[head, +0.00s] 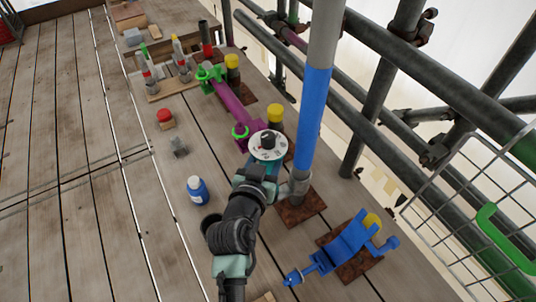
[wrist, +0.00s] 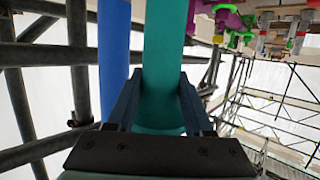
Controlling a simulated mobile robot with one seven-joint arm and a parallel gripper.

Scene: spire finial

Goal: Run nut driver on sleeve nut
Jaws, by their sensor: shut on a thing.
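My gripper (head: 262,172) is shut on a teal tool body, which I take to be the nut driver. The wrist view shows the teal driver (wrist: 164,60) between the two dark fingers (wrist: 158,105). In the head view a white disc with a black knob (head: 268,146) sits at the gripper's end, beside the tall pole with a blue band (head: 313,105). A grey fitting (head: 298,184) surrounds the pole near its rusty base plate. I cannot tell which part is the sleeve nut, nor whether the driver touches it; the driver's working end is hidden.
A purple bar with green clamps (head: 228,103) lies just beyond my gripper. A blue clamp assembly (head: 340,250) is at lower right. A blue bottle (head: 197,190) and a red-capped item (head: 165,118) stand on the planks.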

